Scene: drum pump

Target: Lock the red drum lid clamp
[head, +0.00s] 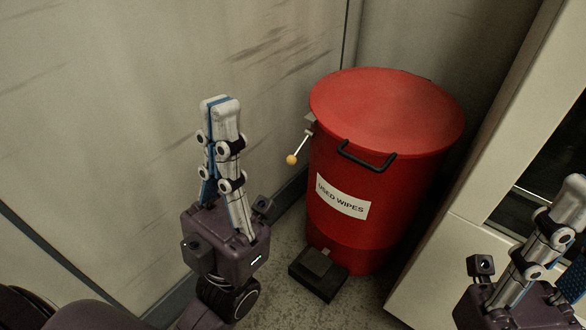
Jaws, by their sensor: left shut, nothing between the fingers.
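The red drum (340,237) stands on the floor in the corner, with a "USED WIPES" label on its front. Its red lid (390,108) lies flat on top, with a black handle (366,160) at the front edge. The clamp lever (301,145) sticks out from the drum's upper left side and slants down to a yellow ball knob (291,160). My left gripper (220,102) points up, shut and empty, left of the knob and apart from it. My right gripper (572,195) is at the right edge, partly cut off; its finger gap is not clear.
A black pedal block (318,274) sits at the drum's foot. A pale wall (120,110) is behind and left. A white cabinet (432,262) with a dark opening stands close on the drum's right. Some floor is clear in front.

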